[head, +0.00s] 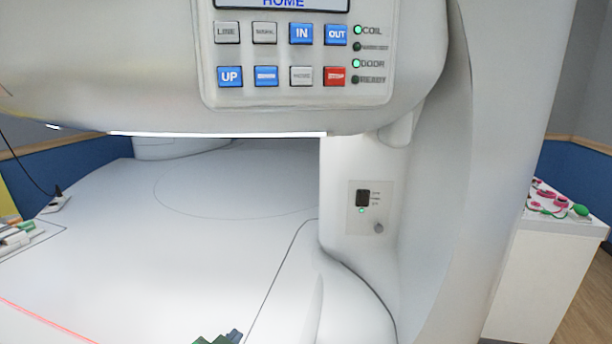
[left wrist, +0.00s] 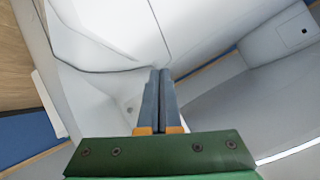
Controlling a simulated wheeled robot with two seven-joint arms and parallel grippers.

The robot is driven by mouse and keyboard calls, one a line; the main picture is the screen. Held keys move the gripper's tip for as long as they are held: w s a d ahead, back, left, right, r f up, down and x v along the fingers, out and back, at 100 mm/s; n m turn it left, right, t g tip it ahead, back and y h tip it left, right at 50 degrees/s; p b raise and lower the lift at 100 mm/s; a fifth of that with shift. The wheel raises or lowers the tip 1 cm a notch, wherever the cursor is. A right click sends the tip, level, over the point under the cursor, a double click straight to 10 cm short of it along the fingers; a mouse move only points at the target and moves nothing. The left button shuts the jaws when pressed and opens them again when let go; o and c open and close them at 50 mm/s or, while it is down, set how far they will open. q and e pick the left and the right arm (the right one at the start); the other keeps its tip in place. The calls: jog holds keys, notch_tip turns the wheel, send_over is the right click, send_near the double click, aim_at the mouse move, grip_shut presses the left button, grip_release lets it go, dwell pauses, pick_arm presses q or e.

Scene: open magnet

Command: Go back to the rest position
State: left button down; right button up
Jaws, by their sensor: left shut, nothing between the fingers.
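My left gripper (head: 233,336) just enters the bottom edge of the head view, with only its dark blue fingertips and a bit of green showing. In the left wrist view its two dark fingers (left wrist: 159,85) lie together, shut and empty, in front of the white scanner body. My right gripper is not in view. The open magnet's control panel (head: 292,55) hangs at the top of the head view, with a display reading HOME and blue, grey and red buttons. The COIL and DOOR lamps glow green.
The white scanner table (head: 170,240) spreads below the overhanging upper part, with a thin red line at lower left. A white column (head: 370,160) carries a small socket panel. A white cabinet (head: 540,265) with pink and green items stands at right. Cables and small items lie at far left.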

pick_arm(q)
jog(key=s+a+f+n+g, duration=0.2)
jog(key=s+f+g, duration=0.2)
jog(key=s+f, duration=0.6)
jog(key=s+a+f+n+g, duration=0.1)
jog(key=s+f+n+g, duration=0.4)
jog(key=s, duration=0.9)
jog(key=s+f+m, duration=0.1)
jog(key=s+f, duration=0.1)
jog(key=f, duration=0.8)
jog(key=s+f+m, duration=0.1)
jog(key=s+f, duration=0.1)
jog(key=f, duration=0.8)
jog(key=s+a+f+g+y, duration=0.1)
jog(key=s+a+f, duration=0.1)
jog(key=s+f, duration=0.6)
jog(key=shift+s+a+m+g, duration=0.15)
jog(key=shift+s+m+g, duration=0.15)
jog(key=shift+s, duration=0.95)
jog(key=shift+s, duration=0.1)
